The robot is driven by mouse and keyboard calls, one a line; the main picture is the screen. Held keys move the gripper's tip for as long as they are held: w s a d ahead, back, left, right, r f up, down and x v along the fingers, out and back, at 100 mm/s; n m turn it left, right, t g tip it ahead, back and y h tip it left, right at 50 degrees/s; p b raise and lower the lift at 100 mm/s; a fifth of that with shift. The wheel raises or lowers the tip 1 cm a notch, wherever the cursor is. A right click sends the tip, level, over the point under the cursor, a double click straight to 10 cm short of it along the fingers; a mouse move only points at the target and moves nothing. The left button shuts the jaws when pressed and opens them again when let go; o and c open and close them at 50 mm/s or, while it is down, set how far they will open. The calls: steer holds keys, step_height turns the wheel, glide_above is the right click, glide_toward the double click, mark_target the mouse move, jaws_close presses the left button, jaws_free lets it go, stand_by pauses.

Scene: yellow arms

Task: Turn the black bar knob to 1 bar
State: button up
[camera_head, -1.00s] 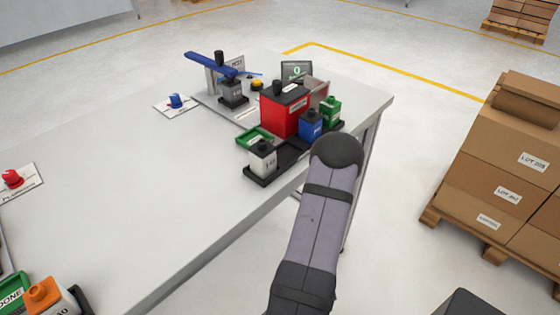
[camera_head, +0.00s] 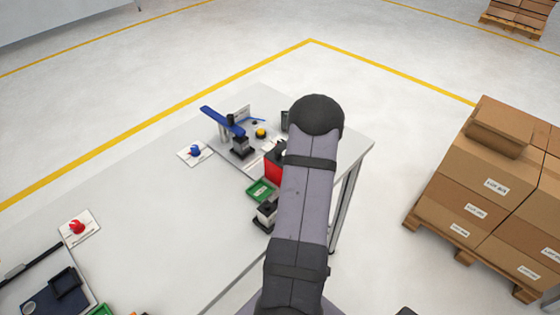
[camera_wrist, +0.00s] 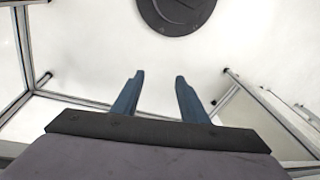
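I cannot make out the black bar knob or its scale in either view; my arm covers part of the table's far right end in the head view. A small station with a blue lever (camera_head: 222,120), a yellow button (camera_head: 261,133) and a grey block with black parts (camera_head: 240,147) stands at the far end. The dark edge of a display (camera_head: 285,121) shows beside my arm. My gripper (camera_wrist: 158,73) shows in the wrist view with its two fingers apart and nothing between them. It is hidden in the head view.
A blue knob (camera_head: 195,151) and a red knob (camera_head: 77,227) are on white plates. The middle of the white table (camera_head: 160,220) is clear. Stacked boxes (camera_head: 480,200) stand right.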

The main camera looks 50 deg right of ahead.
step_height(320, 180, up, 17)
steer(key=w+d+n+g+h+p, duration=0.1)
steer(key=d+n+g+h+p, duration=0.15)
steer(key=p, duration=0.55)
steer(key=w+a+r+m+t+p, duration=0.1)
steer(key=w+a+r+m+p, duration=0.25)
steer(key=a+r, duration=0.55)
steer(key=w+a+r+m+p, duration=0.2)
steer(key=w+a+r+p, duration=0.3)
steer(key=r, duration=0.8)
steer(key=w+d+f+m+t+h+b, duration=0.1)
steer(key=w+d+f+m+b, duration=0.25)
steer(key=w+d, duration=0.4)
steer(key=w+d+f+m+t+h+b, duration=0.1)
steer(key=w+d+f+m+b, duration=0.1)
steer(key=w+d+m+b, duration=0.45)
steer(key=w+d+f+m+h+b, duration=0.1)
steer(key=d+f+m+b, duration=0.1)
steer(key=d, duration=1)
steer(key=w+d+f+m+h+b, duration=0.1)
steer(key=d+f, duration=0.4)
steer(key=d, duration=0.8)
steer(key=shift+w+m+g+b, duration=0.4)
steer(key=shift+m+b, duration=0.25)
steer(key=shift+m, duration=0.35)
